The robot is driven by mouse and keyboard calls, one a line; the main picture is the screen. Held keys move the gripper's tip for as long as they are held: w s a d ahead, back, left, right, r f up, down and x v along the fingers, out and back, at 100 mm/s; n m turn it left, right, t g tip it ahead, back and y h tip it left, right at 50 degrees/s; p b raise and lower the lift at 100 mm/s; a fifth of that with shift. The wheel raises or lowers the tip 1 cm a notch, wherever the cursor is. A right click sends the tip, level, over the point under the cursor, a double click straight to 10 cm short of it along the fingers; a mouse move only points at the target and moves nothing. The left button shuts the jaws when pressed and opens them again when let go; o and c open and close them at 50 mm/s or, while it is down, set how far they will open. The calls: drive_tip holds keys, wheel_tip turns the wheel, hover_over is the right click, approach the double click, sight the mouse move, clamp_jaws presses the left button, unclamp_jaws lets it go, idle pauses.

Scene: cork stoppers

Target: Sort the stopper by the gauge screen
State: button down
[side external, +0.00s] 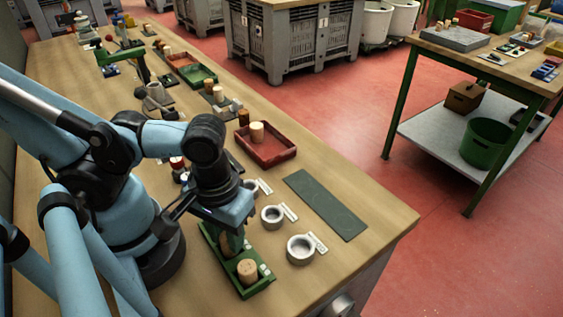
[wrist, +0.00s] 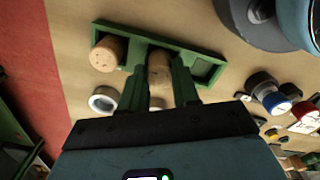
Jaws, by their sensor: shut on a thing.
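My gripper (side external: 232,240) is low over a green tray (side external: 209,233) near the front of the bench. In the wrist view my gripper (wrist: 160,74) is shut on a cork stopper (wrist: 160,62), which is at the tray's middle. I cannot tell whether it is lifted clear. A dark-framed screen (wrist: 147,176) is cut off at the wrist view's bottom edge; no reading is legible.
Several grey rings, including the nearest ring (side external: 300,249), stand right of the tray with white labels beside them. A dark flat mat (side external: 325,205) lies beyond, empty. A red tray (side external: 266,152) holds a paler stopper (side external: 257,132). Small bottles stand near my arm's base.

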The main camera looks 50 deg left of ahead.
drive_tip(key=shift+f, duration=0.35)
drive_tip(key=c, duration=0.8)
unclamp_jaws()
drive_tip(key=shift+o, duration=0.2)
drive_tip(key=shift+r, duration=0.1)
wheel_tip(320, 180, up, 12)
idle(0.4)
drive_tip(key=w+a+m+t, duration=0.2)
drive_tip(key=w+a+t, duration=0.1)
drive_tip(key=w, duration=0.4)
drive_tip(key=w+a+f+m+t, duration=0.1)
drive_tip(key=w+a+m+t, duration=0.2)
drive_tip(key=w+a, duration=0.3)
drive_tip(key=w+t, duration=0.1)
drive_tip(key=w, duration=0.1)
drive_tip(key=shift+w+a+f, duration=0.3)
